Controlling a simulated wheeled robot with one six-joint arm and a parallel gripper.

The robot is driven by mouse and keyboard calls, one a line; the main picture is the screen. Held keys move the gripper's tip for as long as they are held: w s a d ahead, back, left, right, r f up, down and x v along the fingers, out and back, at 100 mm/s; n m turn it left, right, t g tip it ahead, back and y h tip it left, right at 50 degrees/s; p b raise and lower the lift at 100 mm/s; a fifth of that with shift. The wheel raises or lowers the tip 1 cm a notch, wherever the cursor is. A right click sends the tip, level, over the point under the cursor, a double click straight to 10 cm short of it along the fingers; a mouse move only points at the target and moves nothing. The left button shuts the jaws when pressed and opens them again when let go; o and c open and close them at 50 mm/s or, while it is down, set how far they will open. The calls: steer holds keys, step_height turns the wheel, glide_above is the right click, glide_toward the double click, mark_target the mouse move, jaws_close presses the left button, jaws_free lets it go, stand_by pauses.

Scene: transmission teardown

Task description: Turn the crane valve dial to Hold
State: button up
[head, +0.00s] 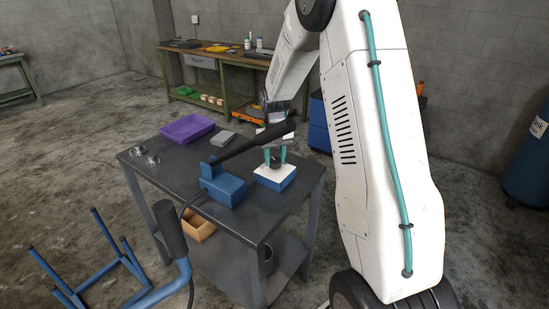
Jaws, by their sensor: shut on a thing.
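A blue box with a white top face (272,174) stands at the right front part of the dark metal table, and looks like the valve box. My gripper (275,160) points down over it, with its teal fingers on either side of a small grey knob, which seems to be the dial. The gripper is shut on this knob. The knob is mostly hidden between the fingers, and its pointer and any markings on the white face are too small to read, so I cannot tell its setting.
A blue pump block (226,190) with a long black lever stands close left of the box, the lever rising toward my gripper. A purple tray (187,128), a grey block (222,140) and shiny metal parts (139,152) lie on the dark table (168,180). A blue frame stands front left.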

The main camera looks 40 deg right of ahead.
mark_target(275, 160)
steer(key=n, duration=0.5)
steer(key=shift+n, duration=0.3)
stand_by(0.4)
steer(key=o, duration=1)
step_height(275, 160, up, 8)
steer(key=shift+f, duration=0.1)
